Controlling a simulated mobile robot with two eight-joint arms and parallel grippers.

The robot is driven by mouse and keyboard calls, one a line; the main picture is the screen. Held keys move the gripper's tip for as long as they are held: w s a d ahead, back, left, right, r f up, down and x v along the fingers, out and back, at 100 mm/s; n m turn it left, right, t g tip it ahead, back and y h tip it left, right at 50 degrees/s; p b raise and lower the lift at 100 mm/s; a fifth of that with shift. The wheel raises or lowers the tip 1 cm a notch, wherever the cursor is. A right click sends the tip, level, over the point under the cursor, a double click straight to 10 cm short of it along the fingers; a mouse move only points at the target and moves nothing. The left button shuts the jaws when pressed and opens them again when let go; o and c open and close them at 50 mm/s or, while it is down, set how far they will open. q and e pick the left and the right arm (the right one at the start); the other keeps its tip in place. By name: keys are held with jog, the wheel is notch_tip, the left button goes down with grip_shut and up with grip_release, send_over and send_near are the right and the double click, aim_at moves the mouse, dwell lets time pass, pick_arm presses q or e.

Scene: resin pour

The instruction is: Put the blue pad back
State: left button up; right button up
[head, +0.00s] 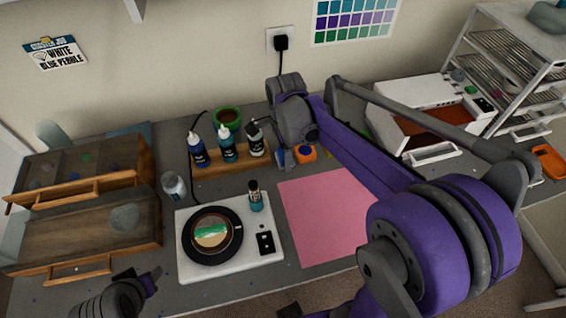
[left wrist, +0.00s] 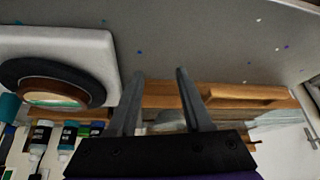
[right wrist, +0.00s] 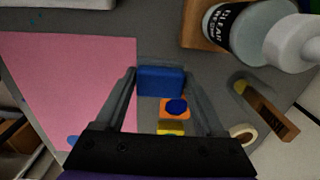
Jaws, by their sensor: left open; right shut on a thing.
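The blue pad (right wrist: 160,82) is a small blue block between the fingertips of my right gripper (right wrist: 160,76), which is shut on it. In the head view a bit of blue (head: 281,158) shows below my right wrist, beside an orange block (head: 305,153). In the right wrist view the orange block (right wrist: 175,108) has a blue round top and lies close to the pad, with a yellow block (right wrist: 171,128) nearer the palm. Whether the pad touches the surface is unclear. My left gripper (left wrist: 160,72) is open and empty, facing the bench by wooden drawers (left wrist: 240,97).
A pink mat (head: 320,215) lies bare on the bench. A white turntable base (head: 190,262) with a black disc stands left of it. Several bottles stand in a wooden rack (head: 232,165) behind. A clear bottle (right wrist: 248,30) and a tape roll (right wrist: 243,133) are near my right gripper.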

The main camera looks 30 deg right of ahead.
pick_arm(q)
jog(key=shift+f, duration=0.15)
pick_arm(e)
jog(key=shift+f, duration=2.25)
pick_arm(q)
jog(key=shift+f, duration=0.25)
pick_arm(e)
jog(key=shift+f, duration=0.25)
jog(key=o, duration=1.3)
pick_arm(q)
jog(key=shift+r, duration=0.15)
pick_arm(e)
jog(key=shift+r, duration=0.1)
pick_arm(q)
jog(key=shift+r, duration=0.15)
pick_arm(e)
jog(key=shift+r, duration=0.3)
pick_arm(q)
jog(key=shift+w+r+p, duration=0.3)
jog(key=shift+r+p, duration=0.05)
jog(key=shift+r, duration=0.25)
pick_arm(e)
notch_tip(320, 180, up, 12)
jog(key=shift+f, duration=0.1)
